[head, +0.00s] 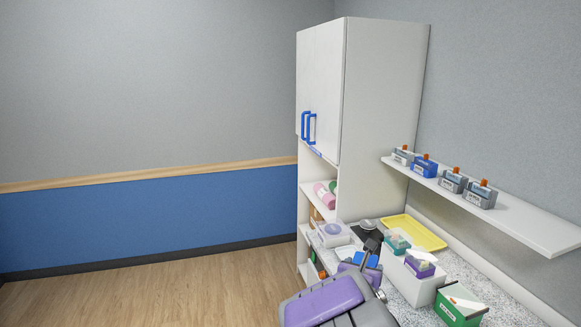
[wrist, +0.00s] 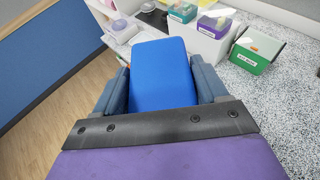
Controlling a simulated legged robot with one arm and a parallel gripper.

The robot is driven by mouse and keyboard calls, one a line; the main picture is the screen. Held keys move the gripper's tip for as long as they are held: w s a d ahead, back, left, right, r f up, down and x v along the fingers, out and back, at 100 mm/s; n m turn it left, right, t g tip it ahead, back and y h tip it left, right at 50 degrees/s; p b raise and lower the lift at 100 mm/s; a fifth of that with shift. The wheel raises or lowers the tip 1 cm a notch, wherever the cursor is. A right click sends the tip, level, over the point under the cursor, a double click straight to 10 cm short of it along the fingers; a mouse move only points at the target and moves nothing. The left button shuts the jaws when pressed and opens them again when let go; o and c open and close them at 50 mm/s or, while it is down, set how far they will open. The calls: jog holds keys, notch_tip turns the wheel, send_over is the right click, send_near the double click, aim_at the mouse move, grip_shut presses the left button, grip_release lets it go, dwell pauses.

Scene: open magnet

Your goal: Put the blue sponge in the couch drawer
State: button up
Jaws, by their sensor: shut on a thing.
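The blue sponge (wrist: 162,75) is a bright blue block between the two grey-blue fingers of my gripper (wrist: 160,88) in the wrist view. The fingers press on its left and right sides, and it is held above the speckled counter. In the head view, a small part of the blue sponge (head: 366,260) shows beyond my purple and grey arm, and my gripper (head: 362,264) is partly hidden there. No couch and no drawer of one can be made out in either view.
A speckled counter (head: 478,290) carries a yellow tray (head: 413,232), a green box (head: 461,306) and a white holder (head: 416,284) with small boxes. A tall white cabinet (head: 385,100) stands behind. A shelf (head: 500,215) juts from the right wall. The wooden floor (head: 150,295) at left is clear.

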jog(key=shift+n+y, duration=0.7)
jog(key=shift+y, duration=0.1)
jog(key=a, duration=0.2)
jog(key=a+r, duration=0.1)
jog(key=a, duration=0.1)
jog(key=shift+s+a+r, duration=0.2)
jog(key=shift+a, duration=0.2)
jog(key=shift+d, duration=0.1)
